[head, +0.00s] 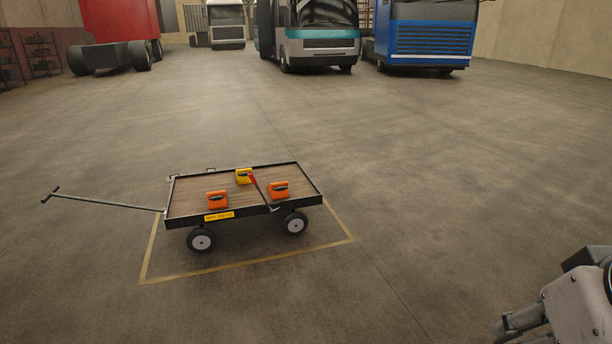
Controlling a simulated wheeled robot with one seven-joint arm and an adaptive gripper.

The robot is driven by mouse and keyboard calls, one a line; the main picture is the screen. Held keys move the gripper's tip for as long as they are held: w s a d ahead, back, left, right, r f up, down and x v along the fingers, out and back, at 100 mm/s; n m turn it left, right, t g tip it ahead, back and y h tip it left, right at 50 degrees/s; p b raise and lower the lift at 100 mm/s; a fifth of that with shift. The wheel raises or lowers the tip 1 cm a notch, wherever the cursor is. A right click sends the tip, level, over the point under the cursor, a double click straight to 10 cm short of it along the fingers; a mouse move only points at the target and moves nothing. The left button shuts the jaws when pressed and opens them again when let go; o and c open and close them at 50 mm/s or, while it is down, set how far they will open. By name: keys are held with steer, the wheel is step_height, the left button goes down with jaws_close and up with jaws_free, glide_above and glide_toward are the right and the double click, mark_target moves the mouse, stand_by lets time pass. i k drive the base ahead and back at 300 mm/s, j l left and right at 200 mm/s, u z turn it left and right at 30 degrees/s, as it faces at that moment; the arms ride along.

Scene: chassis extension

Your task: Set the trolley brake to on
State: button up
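The trolley (178,222) stands on the floor left of the middle in the head view, a flat wooden deck with a dark rim, wheels and a long pull handle (108,202) reaching out to the left. A thin dark lever with a red grip (253,180), which looks like the brake lever, rises from the near side by the right wheel and leans up and left. Any brake marking is too small to read. My gripper (510,331) is partly in view at the bottom right corner, far from the trolley. Its fingers are cut off by the frame edge.
Two orange boxes (217,200) (279,190) and a yellow box (243,176) sit on the deck. A yellow floor outline (250,262) surrounds the trolley. Open concrete floor lies around it. Blue (430,40), teal (318,45) and other trucks stand at the back.

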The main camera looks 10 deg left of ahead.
mark_target(250, 175)
steer(key=i+j, duration=0.25)
steer(key=i, duration=0.25)
steer(key=i+j+u, duration=0.1)
steer(key=i+j, duration=0.2)
steer(key=i, duration=0.25)
steer(key=i+j, duration=0.2)
steer(key=i, duration=0.3)
steer(key=i+j+u, duration=0.1)
steer(key=i+j, duration=0.15)
steer(key=i, duration=0.25)
steer(key=i+j, duration=0.15)
steer(key=i, duration=0.4)
steer(key=i+j+u, duration=0.1)
steer(key=i, duration=0.45)
steer(key=i+j, duration=0.25)
steer(key=i, duration=0.25)
